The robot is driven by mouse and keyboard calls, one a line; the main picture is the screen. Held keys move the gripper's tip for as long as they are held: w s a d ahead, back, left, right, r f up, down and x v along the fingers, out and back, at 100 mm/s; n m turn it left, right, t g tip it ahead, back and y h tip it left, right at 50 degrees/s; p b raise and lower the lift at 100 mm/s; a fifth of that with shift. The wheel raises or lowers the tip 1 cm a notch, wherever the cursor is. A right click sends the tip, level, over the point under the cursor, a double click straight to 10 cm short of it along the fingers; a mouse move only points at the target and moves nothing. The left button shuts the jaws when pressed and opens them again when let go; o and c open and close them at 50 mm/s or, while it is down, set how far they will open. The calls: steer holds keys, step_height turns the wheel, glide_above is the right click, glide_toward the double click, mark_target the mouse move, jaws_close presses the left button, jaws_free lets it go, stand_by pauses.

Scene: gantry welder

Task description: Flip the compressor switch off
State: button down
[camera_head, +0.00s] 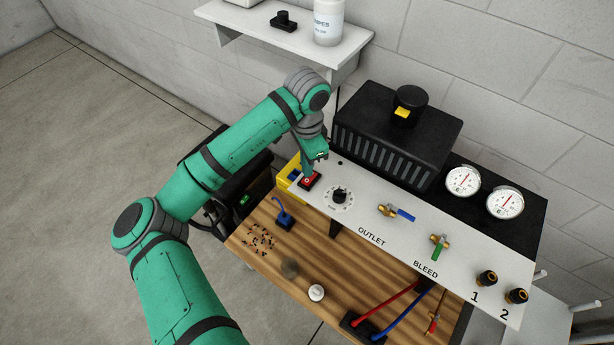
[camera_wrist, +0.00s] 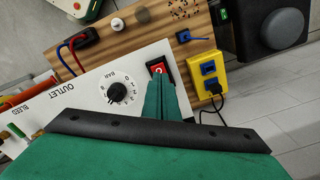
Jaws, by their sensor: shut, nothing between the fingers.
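The red rocker switch (camera_head: 311,180) sits at the left end of the white control panel (camera_head: 365,222), beside the black dial. In the wrist view the red switch (camera_wrist: 158,67) shows just past my fingertips, with a light mark on it. My gripper (camera_head: 308,172) is shut and empty, with its green fingers pointing down at the switch. In the wrist view my gripper (camera_wrist: 158,80) covers the near side of the switch. I cannot tell whether the tips touch it or which way the rocker is tilted.
The black dial (camera_head: 340,195) is close right of the switch. A yellow socket box (camera_head: 289,174) is on the left. The black compressor housing (camera_head: 395,135) stands behind the panel, with a shelf (camera_head: 285,35) above. A blue-handled valve (camera_head: 398,212) and gauges (camera_head: 463,181) are further right.

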mark_target(307, 179)
steer(key=shift+r, duration=2)
steer(key=shift+w, duration=0.1)
